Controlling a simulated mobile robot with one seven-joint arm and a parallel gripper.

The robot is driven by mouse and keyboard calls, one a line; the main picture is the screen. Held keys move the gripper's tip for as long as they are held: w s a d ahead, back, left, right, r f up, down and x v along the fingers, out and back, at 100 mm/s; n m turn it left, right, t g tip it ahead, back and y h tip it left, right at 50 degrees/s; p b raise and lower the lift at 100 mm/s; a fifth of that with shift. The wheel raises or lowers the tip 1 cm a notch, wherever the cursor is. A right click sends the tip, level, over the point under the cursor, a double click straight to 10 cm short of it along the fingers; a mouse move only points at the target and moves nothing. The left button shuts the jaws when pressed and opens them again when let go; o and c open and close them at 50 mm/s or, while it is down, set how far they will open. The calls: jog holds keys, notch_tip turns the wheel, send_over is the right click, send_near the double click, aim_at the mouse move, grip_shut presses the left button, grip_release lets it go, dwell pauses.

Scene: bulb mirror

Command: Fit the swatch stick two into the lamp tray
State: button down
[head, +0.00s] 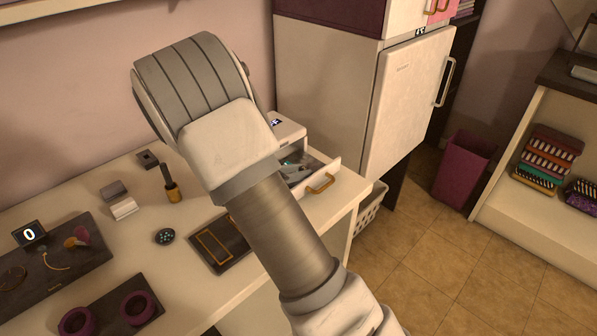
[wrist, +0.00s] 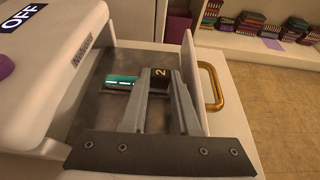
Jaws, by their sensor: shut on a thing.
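The lamp tray (wrist: 90,128) is a grey-floored drawer pulled out of the white lamp housing (wrist: 50,60), which carries an OFF label. The tray also shows in the head view (head: 331,172), partly hidden by my arm. My gripper (wrist: 158,84) reaches down into the tray, close to its front wall. It is shut on swatch stick two (wrist: 160,73), whose dark end marked 2 shows between the fingers. A glossy teal piece (wrist: 122,82) shows left of the fingers; I cannot tell whether it joins the dark end. Whether the stick touches the tray floor is unclear.
The tray's front has a gold handle (wrist: 212,86). In the head view, a white cabinet (head: 408,95) stands right behind the lamp. A dark frame tray (head: 222,243), a brass-based tool (head: 172,190) and small blocks (head: 122,207) lie on the table left of my arm.

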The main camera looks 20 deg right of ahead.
jog(key=c, duration=0.9)
grip_release()
jog(key=shift+f, duration=0.15)
